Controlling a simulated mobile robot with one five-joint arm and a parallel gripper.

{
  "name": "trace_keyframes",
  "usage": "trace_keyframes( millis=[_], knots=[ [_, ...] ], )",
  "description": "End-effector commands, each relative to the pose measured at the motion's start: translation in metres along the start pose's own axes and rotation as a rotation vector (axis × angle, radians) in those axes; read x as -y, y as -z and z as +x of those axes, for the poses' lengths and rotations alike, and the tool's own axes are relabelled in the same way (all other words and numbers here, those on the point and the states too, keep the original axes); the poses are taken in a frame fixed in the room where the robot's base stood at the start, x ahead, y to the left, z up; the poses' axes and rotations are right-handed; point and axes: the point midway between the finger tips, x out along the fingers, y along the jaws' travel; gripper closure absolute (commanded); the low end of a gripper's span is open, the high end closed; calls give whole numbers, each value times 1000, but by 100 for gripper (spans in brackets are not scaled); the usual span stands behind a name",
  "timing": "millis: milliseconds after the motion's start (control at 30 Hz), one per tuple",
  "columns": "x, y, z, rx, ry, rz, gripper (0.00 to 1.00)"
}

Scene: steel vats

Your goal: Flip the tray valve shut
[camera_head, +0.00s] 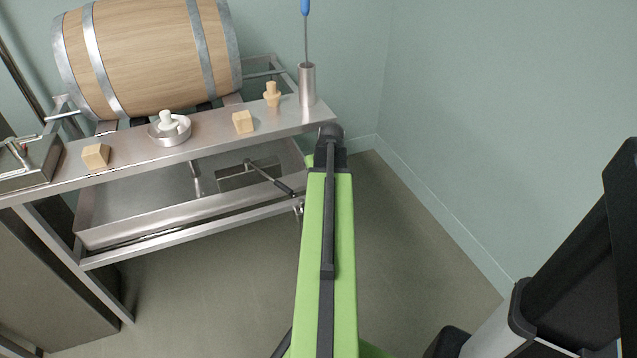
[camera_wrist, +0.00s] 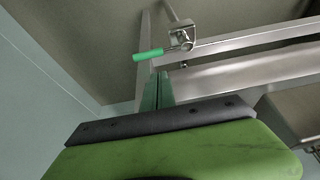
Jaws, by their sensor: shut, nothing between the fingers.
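The tray valve shows in the wrist view as a small metal body (camera_wrist: 182,40) with a green lever handle (camera_wrist: 149,55) pointing left. My gripper (camera_wrist: 157,75) is shut and empty, its fingertips just below the handle in the picture; I cannot tell whether they touch it. In the head view the steel tray (camera_head: 150,232) sits under the shelf, and a small metal fitting (camera_head: 298,208), apparently the valve, shows at its right end beside my green arm. My gripper is hidden in the head view.
A wooden barrel (camera_head: 150,50) rests behind the steel shelf (camera_head: 205,130). The shelf holds wooden blocks (camera_head: 243,122), a dish with a white piece (camera_head: 169,128), and a steel tube (camera_head: 307,86) with a blue-handled tool. Steel rails (camera_wrist: 250,40) run near the valve. The floor at right is clear.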

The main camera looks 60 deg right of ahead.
Motion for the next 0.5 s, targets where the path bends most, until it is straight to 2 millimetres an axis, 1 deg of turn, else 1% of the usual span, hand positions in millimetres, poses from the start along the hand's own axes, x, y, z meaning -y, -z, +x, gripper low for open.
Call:
trace_keyframes(
  millis=[33, 300, 400, 500],
  knots=[
    [0, -2, 17, 0, 0, 0, 100],
    [0, -2, 72, 0, 0, -1, 100],
    [-1, -2, 83, 0, 0, 0, 100],
    [0, -1, 85, 0, 0, 0, 100]
  ],
)
